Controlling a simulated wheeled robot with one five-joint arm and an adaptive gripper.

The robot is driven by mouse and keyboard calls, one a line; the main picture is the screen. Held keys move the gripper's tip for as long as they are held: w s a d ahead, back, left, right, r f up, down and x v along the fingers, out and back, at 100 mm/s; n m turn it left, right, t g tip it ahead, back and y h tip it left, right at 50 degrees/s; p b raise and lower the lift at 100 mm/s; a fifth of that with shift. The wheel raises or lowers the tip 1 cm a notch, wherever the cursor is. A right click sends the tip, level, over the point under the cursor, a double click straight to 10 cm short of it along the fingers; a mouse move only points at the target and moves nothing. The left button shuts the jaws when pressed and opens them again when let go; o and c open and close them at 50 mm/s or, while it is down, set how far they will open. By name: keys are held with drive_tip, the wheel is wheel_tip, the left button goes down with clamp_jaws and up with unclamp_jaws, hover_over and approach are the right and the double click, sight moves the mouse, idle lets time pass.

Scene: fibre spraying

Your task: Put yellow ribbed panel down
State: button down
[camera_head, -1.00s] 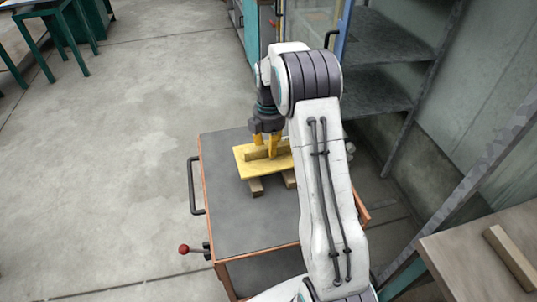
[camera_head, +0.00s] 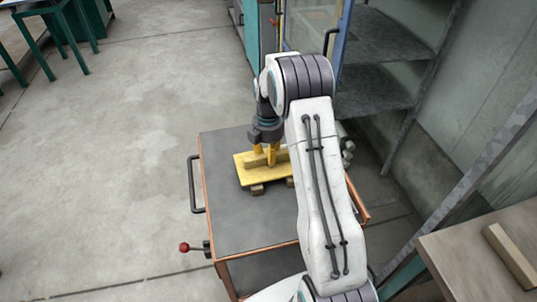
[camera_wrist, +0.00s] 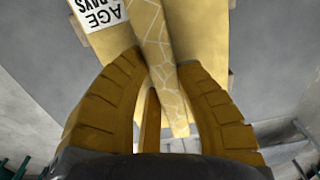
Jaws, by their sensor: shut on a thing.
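The yellow ribbed panel (camera_head: 250,174) lies flat at the top of a grey cart, over wooden blocks (camera_head: 257,189) that show under its front edge. Whether it rests on them or hangs just above, I cannot tell. My gripper (camera_head: 266,160) is over the panel and shut on its raised rib. In the wrist view the yellow fingers of my gripper (camera_wrist: 168,85) close on both sides of the rib (camera_wrist: 155,40), which has a pale crack-like pattern. A white label with black print (camera_wrist: 100,12) shows on the panel there.
The cart top (camera_head: 240,220) is bare in front of the panel. The cart has a black side handle (camera_head: 192,185) and a red-knobbed lever (camera_head: 184,247). A shelf rack (camera_head: 380,90) stands behind at right. A bench with a wooden bar (camera_head: 510,255) is at lower right.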

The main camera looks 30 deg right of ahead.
drive_tip(key=shift+f, duration=0.1)
drive_tip(key=c, duration=1)
unclamp_jaws()
wheel_tip(320, 180, up, 12)
drive_tip(key=s+a+r+m+t, duration=0.1)
drive_tip(key=s+a+r+m, duration=0.3)
drive_tip(key=s+r, duration=0.3)
drive_tip(key=shift+s+a+f+m+t, duration=0.1)
drive_tip(key=shift+s+a+m+t, duration=0.7)
drive_tip(key=shift+s+m, duration=2)
drive_tip(key=shift+s+a+f+m+t, duration=0.15)
drive_tip(key=shift+s+a+m, duration=1.15)
drive_tip(key=shift+s, duration=3)
drive_tip(key=shift+s+a+m+t, duration=0.55)
drive_tip(key=shift+s+a+m, duration=1)
drive_tip(key=shift+s, duration=2)
